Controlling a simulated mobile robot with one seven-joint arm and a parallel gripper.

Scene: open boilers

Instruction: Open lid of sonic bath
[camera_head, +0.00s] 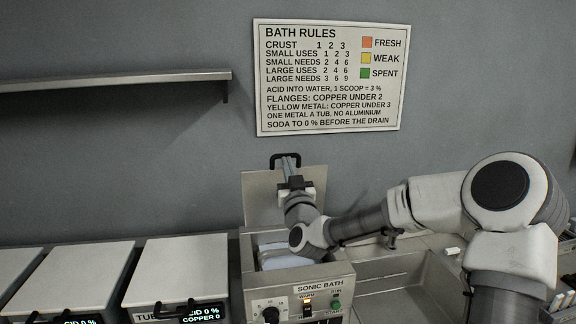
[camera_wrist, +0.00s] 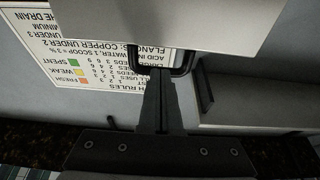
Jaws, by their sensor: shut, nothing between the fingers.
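The sonic bath (camera_head: 310,291) stands at the front middle in the head view. Its lid (camera_head: 258,190) stands raised, roughly upright, at the back of the bath, and the tub below is uncovered. The lid's black handle (camera_head: 275,158) is at its top edge. In the wrist view the lid (camera_wrist: 230,20) fills the top, with the handle (camera_wrist: 187,68) at its edge. My gripper (camera_head: 289,160) is at the handle, in front of the lid. In the wrist view my gripper (camera_wrist: 160,74) has its fingers together, tips overlapping the handle loop; I cannot tell whether they touch it.
Lidded tubs (camera_head: 180,272) stand at the left. A sink (camera_head: 390,285) is right of the bath, under my arm. A rules sign (camera_head: 328,78) hangs on the wall behind, and a shelf (camera_head: 115,80) is at upper left. The space above the tubs is clear.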

